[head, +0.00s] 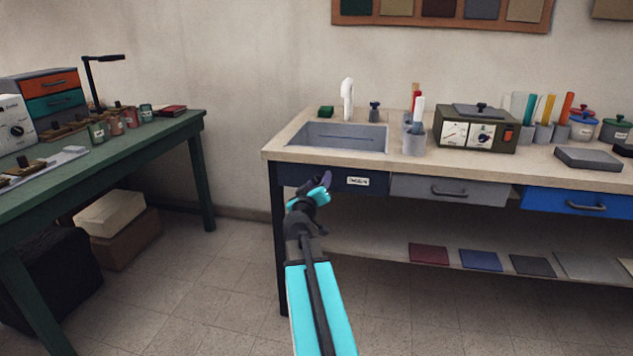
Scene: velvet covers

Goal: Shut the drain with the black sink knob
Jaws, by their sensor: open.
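A grey rectangular sink (318,132) is set into the left end of the pale counter. A white faucet (347,95) stands upright behind it. A small dark knob (375,111) stands on the counter just right of the faucet, at the sink's back edge. The drain is not visible; the basin floor is largely hidden by the front rim. My gripper (325,184) is open and appears empty. It is in front of the counter, below the sink's front edge in the picture, apart from the knob.
The counter (545,155) has drawers below. A green workbench (180,132) stands left, with open floor between.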

